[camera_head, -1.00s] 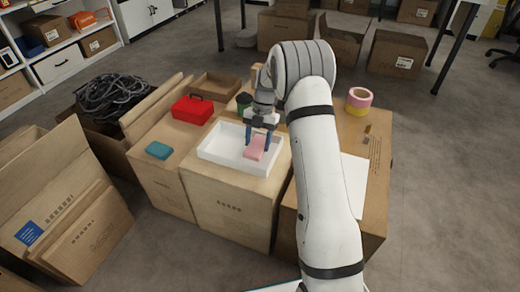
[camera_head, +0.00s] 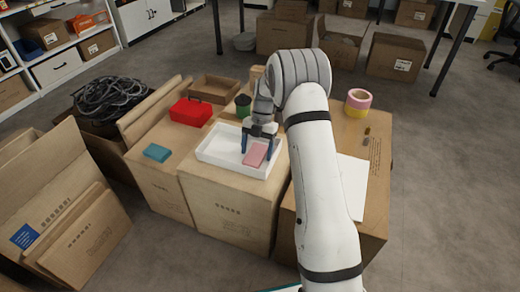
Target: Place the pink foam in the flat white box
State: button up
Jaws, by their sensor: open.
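The flat white box (camera_head: 213,158) is a shallow open tray on top of a carton in the middle of the view. The pink foam (camera_head: 255,154) is a small block lying inside it, toward the right side. My gripper (camera_head: 257,148) is open above the right part of the box. Its blue fingers stand on either side of the foam's far end, apart from each other. Whether a finger touches the foam is too small to tell.
A red case (camera_head: 192,111), a teal block (camera_head: 157,152) and a dark green cup (camera_head: 243,104) stand around the box. A pink and yellow tape stack (camera_head: 358,102) and a white sheet (camera_head: 353,185) are on the right carton. Leaning flattened cartons (camera_head: 75,215) fill the left.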

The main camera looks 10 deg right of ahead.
jog(key=p+v, duration=0.5)
jog(key=v, duration=0.7)
jog(key=s+a+r+m+t, duration=0.1)
jog(key=s+r+m, duration=0.6)
jog(key=r+m, duration=0.1)
jog(key=s+r+m+t+h, duration=0.1)
jog(key=s+m+t, duration=0.1)
jog(key=s+m, duration=0.8)
jog(key=s+r+m+t+h, duration=0.1)
jog(key=s+m, duration=1)
jog(key=s, duration=0.7)
jog(key=shift+r+t, duration=0.4)
jog(key=shift+a, duration=0.15)
